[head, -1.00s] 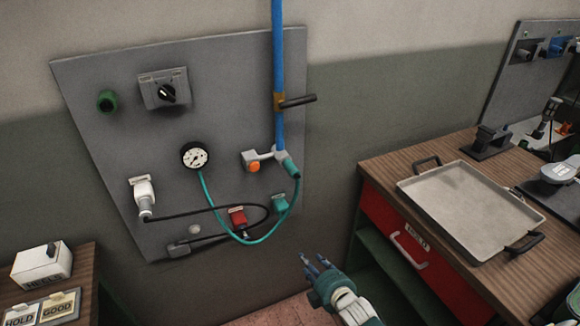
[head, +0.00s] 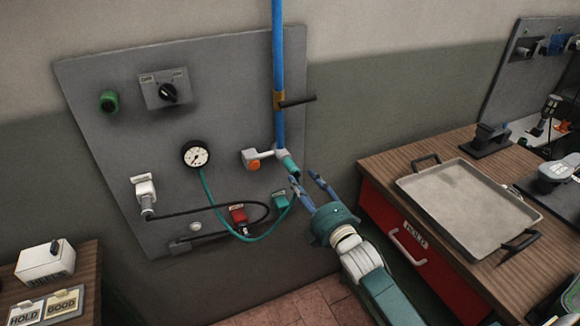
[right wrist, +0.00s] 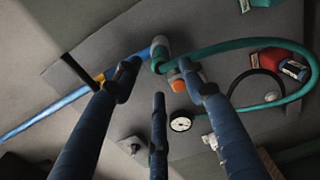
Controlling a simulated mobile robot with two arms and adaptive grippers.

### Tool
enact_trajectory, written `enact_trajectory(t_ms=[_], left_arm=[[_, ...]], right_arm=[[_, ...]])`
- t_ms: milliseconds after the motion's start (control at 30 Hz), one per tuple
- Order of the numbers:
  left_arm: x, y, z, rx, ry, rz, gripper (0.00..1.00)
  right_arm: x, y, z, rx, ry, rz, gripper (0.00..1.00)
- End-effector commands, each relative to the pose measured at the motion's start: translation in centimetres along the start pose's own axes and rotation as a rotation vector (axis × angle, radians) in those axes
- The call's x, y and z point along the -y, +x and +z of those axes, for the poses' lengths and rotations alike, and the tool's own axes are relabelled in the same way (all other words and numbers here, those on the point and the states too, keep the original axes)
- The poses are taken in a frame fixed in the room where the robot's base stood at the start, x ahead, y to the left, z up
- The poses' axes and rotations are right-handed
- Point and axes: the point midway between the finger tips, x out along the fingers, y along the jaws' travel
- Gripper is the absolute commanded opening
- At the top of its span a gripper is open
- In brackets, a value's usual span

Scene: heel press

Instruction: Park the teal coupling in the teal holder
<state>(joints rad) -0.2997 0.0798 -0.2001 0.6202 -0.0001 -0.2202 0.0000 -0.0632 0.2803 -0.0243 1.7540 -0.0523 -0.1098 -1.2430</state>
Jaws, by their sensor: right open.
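The teal coupling (head: 289,164) sits at the lower end of the blue pipe on the grey panel, beside the white fitting with the orange button. It also shows in the right wrist view (right wrist: 160,62), with the teal hose (right wrist: 222,47) curving away from it. The teal holder (head: 281,201) is on the panel just below the coupling. My right gripper (head: 304,178) is open and empty, its fingertips in front of and close to the coupling; contact cannot be told. In the head view the fingers partly hide the hose. My left gripper is not in view.
A red holder (head: 238,216) is left of the teal one, with a black cable looping near it. A gauge (head: 196,154), a switch (head: 167,92) and a black lever (head: 298,101) project from the panel. A workbench with a tray (head: 465,200) stands at right.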

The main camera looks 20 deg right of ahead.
Motion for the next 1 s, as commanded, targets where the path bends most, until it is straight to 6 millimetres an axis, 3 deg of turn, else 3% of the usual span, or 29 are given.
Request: enact_trajectory(t_ms=[267,700,1000], left_arm=[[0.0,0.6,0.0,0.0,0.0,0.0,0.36],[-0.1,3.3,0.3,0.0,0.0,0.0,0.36],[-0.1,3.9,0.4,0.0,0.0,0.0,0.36]], right_arm=[[0.2,0.8,0.0,0.0,0.002,0.0,0.42],[0.2,6.8,0.0,0.0,0.0,0.0,0.42],[0.1,8.9,0.0,0.0,0.002,-0.001,0.42]])
